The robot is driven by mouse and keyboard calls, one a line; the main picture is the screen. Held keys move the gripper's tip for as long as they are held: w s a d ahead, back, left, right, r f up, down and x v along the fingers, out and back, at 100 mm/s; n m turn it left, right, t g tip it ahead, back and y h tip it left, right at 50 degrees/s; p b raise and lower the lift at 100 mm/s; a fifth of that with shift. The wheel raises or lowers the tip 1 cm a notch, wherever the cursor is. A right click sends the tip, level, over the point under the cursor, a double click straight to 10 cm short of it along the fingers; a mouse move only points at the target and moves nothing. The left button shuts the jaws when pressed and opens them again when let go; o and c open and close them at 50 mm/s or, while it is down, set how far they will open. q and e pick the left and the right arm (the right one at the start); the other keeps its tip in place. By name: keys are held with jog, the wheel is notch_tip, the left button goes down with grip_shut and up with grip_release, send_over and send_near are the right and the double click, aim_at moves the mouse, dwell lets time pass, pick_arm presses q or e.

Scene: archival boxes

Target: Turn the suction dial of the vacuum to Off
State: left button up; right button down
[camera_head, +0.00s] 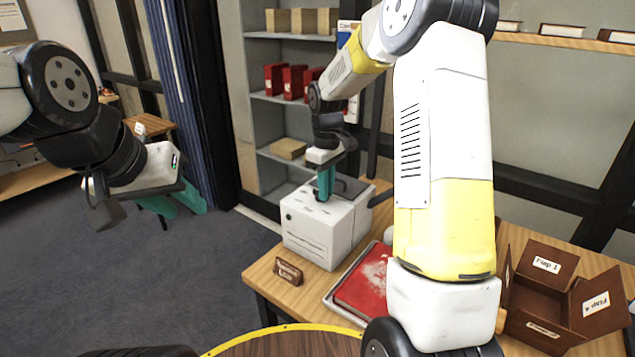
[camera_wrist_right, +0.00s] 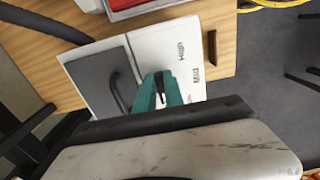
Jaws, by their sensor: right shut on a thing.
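The vacuum (camera_head: 318,238) is a white box on the wooden table in the head view. My left gripper (camera_head: 180,202) is open and empty, away from the table at the left.
A small brown sign (camera_head: 288,271) stands before the vacuum. A grey tray (camera_head: 333,299) with a red book (camera_head: 365,283) lies beside it. An open brown box with labelled flaps (camera_head: 545,310) stands at right. Grey shelves (camera_head: 262,65) rise behind. The floor at left is clear.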

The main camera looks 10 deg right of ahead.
jog(key=c, duration=1.4)
grip_release()
jog(key=shift+c, duration=0.2)
notch_tip(320, 180, up, 7)
jog(key=shift+f, duration=0.1)
jog(key=shift+r, duration=0.5)
jog(key=shift+s+r, duration=0.1)
jog(key=shift+r, duration=0.05)
jog(key=s+d+r+m+t, duration=0.1)
jog(key=s+r+m+t, duration=0.2)
jog(key=s+r, duration=0.65)
jog(key=s+f+m+t+y, duration=0.1)
jog(key=s+m, duration=0.4)
jog(key=s, duration=1.1)
jog(key=shift+s+f+t+y, duration=0.3)
jog(key=shift+t+y, duration=0.3)
jog(key=shift+t, duration=0.5)
